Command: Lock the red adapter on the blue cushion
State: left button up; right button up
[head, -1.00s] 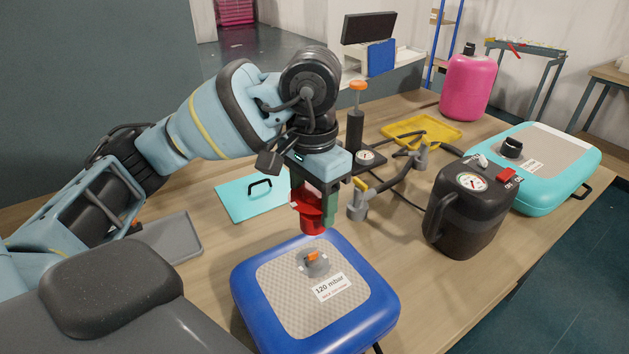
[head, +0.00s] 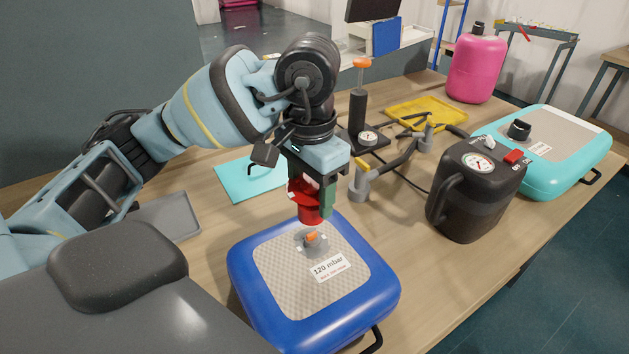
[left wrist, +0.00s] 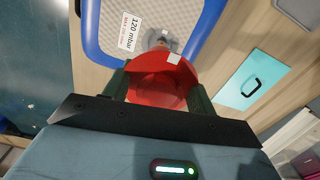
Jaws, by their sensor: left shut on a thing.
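The blue cushion (head: 251,282) lies on the table with a grey pad and a "120 mbar" label. Its grey valve with an orange part (head: 311,240) sits near the far edge of the pad. My left gripper (head: 312,200) is shut on the red adapter (head: 308,214) and holds it upright just above and behind the valve, apparently apart from it. In the left wrist view the red adapter (left wrist: 158,88) sits between the two green fingers, and the cushion (left wrist: 95,35) shows beyond it with the valve partly hidden. My right gripper is not in view.
A black pump box (head: 478,190) with a gauge stands right of the cushion. A hand pump (head: 357,110), grey hose fittings (head: 385,170), a yellow tray (head: 440,106), a teal cushion (head: 590,150) and a pink canister (head: 476,70) stand farther back. A teal lid (head: 235,182) lies behind the gripper.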

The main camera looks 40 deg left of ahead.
pick_arm(q)
notch_tip(320, 180, down, 2)
jog(key=shift+b, duration=0.4)
jog(key=shift+f+b, duration=0.35)
jog(key=shift+f, duration=0.25)
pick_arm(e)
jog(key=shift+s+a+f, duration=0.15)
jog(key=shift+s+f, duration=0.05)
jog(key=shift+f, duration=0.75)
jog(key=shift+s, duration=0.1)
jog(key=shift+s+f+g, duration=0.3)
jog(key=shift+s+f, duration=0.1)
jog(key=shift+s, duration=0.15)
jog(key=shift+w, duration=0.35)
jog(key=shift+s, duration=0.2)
pick_arm(q)
jog(key=shift+b, duration=0.35)
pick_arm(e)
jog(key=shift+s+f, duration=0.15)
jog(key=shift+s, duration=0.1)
